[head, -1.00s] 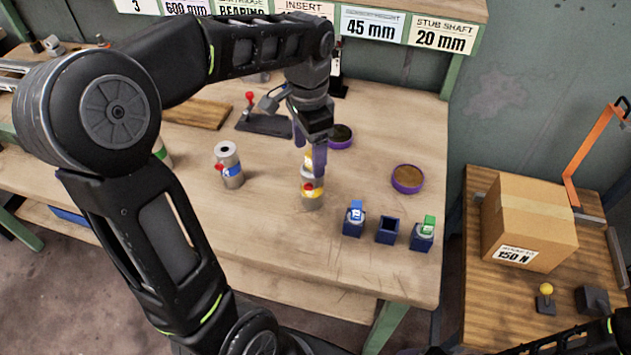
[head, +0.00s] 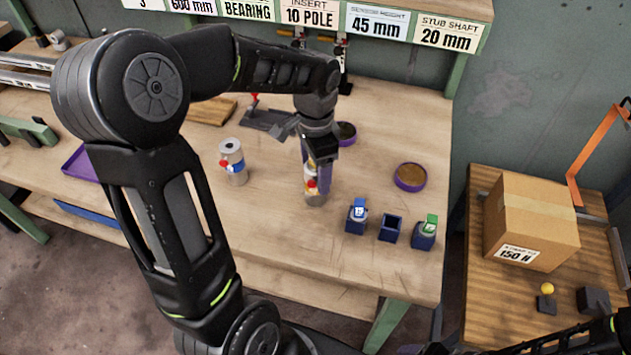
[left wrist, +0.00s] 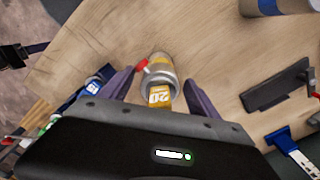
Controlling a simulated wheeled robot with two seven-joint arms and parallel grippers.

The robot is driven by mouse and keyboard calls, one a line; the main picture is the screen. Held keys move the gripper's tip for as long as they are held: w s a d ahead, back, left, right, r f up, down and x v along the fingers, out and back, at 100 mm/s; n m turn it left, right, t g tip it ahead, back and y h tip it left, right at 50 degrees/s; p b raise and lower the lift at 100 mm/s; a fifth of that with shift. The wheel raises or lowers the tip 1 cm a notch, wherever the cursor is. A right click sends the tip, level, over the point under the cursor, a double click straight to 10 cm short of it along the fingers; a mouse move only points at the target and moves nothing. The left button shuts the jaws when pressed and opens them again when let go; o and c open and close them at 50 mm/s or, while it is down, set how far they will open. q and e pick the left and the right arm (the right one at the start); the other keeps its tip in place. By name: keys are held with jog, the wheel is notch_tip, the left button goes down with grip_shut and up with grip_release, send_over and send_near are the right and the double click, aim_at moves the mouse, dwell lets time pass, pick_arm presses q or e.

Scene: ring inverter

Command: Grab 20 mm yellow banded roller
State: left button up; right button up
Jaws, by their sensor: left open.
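The yellow banded roller (head: 315,199) stands upright on the workbench in the head view, a silver cylinder with a red knob on its side. The left wrist view shows its label "20" on the yellow band (left wrist: 159,94). My left gripper (head: 319,175) is over it, pointing down. In the left wrist view the open purple fingers (left wrist: 160,90) are on either side of the roller, with gaps showing. The gripper hides part of the roller's upper end in the head view. My right gripper is not in view.
A blue-banded roller (head: 232,162) stands to the left. Three small blue holders (head: 389,229) stand to the right, two with blue and green pieces. A purple-rimmed round dish (head: 409,177) lies behind them. A cardboard box (head: 530,220) sits on the side table.

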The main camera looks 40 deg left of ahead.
pick_arm(q)
jog(key=shift+f, duration=0.7)
jog(key=shift+c, duration=0.3)
grip_shut()
dwell(0.4)
jog(key=shift+r, duration=0.1)
